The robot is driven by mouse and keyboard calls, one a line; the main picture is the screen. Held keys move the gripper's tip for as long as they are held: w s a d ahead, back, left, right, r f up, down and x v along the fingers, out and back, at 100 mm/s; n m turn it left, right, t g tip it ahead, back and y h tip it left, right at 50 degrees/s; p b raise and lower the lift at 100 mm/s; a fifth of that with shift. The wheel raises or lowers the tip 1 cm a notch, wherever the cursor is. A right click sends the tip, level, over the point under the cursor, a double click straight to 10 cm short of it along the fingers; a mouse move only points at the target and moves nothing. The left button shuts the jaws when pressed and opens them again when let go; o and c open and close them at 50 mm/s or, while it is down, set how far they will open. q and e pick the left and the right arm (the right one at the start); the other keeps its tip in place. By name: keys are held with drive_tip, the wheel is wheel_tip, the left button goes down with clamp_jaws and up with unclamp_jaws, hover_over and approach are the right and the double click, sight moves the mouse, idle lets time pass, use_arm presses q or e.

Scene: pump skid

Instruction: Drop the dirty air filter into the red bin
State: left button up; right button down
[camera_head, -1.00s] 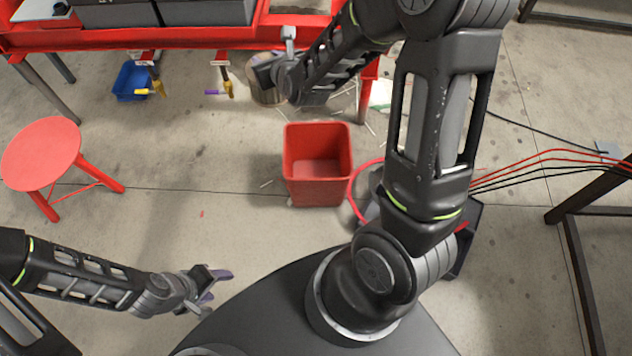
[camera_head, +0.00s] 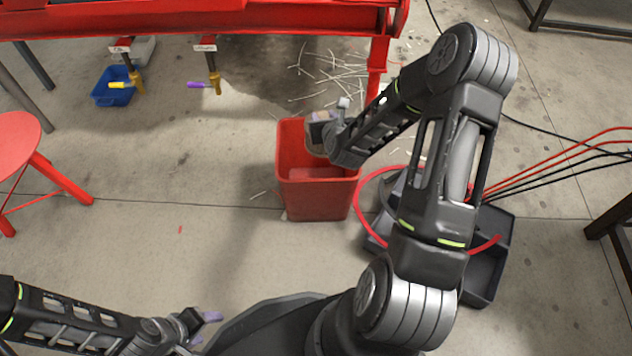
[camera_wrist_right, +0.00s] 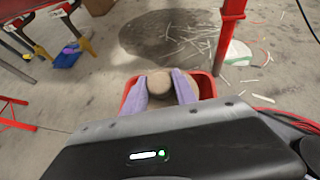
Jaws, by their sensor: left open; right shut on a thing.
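The red bin (camera_head: 318,195) stands on the floor in the middle of the head view, open at the top. My right gripper (camera_head: 322,130) is over the bin's far part. In the right wrist view its two purple fingers (camera_wrist_right: 160,88) are shut on a round brownish filter (camera_wrist_right: 159,80), with the bin's red rim (camera_wrist_right: 207,84) visible around them. The filter shows only in part in the head view, and its lower side is hidden there. My left gripper (camera_head: 205,328) is open and empty at the lower left, away from the bin.
A red workbench (camera_head: 200,22) runs along the top. A blue bin (camera_head: 113,87) and a red stool (camera_head: 20,150) are at left. A dark grey tray (camera_head: 490,260) with red hoses lies right of the bin. White sticks (camera_head: 330,72) litter the floor behind it.

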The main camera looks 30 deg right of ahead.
drive_tip(key=shift+f+b, duration=1.85)
drive_tip(key=shift+f, duration=1.1)
drive_tip(key=c, duration=0.9)
unclamp_jaws()
drive_tip(key=p+v, duration=0.2)
drive_tip(key=v, duration=0.6)
drive_tip(key=shift+p, duration=0.3)
